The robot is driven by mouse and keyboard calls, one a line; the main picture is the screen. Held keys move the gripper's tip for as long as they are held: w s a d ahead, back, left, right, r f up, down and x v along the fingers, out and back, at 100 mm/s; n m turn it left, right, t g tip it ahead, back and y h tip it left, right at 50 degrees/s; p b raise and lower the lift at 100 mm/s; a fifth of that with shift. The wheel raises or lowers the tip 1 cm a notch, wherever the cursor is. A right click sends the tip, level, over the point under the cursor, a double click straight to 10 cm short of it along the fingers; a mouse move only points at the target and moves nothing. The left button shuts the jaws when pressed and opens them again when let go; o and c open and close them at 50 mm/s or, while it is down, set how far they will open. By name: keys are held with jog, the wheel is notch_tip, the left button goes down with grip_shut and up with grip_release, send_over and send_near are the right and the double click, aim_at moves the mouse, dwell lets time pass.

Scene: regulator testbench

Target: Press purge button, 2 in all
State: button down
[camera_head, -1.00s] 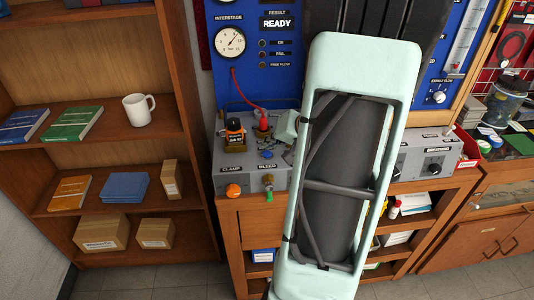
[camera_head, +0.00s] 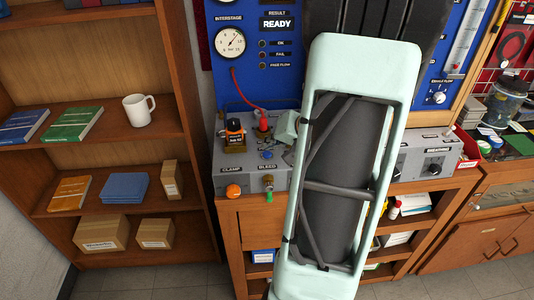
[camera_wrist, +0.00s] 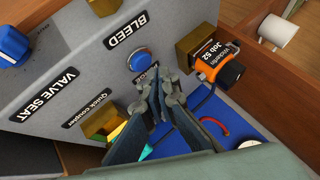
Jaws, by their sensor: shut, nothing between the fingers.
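The blue purge button (camera_wrist: 139,60) is in the wrist view, a round button in a metal ring on the grey panel. The label beside it is partly hidden by my fingers; only its last letters show. The button also shows small in the head view (camera_head: 267,154). My gripper (camera_wrist: 158,88) is shut and empty, its fingertips close to the button on its lower right side in the wrist view. I cannot tell whether they touch the panel. In the head view my arm hides most of the fingers.
An orange-and-black regulator labelled Job 52 (camera_wrist: 217,66) stands on a brass block beside the fingers. The brass quick coupler (camera_wrist: 99,122) and a blue valve seat knob (camera_wrist: 13,44) are nearby. A red hose (camera_head: 243,92) runs to the bench. A shelf (camera_head: 100,150) stands at the left.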

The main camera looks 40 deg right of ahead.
aim_at(269, 154)
jog(key=shift+f+b, duration=0.95)
jog(key=shift+b, duration=0.7)
dwell(0.5)
jog(key=shift+r, duration=0.15)
jog(key=shift+r+p, duration=0.35)
jog(key=shift+r, duration=0.45)
jog(key=shift+r, duration=0.1)
jog(key=shift+r+p, duration=1.3)
jog(key=shift+r, duration=1.15)
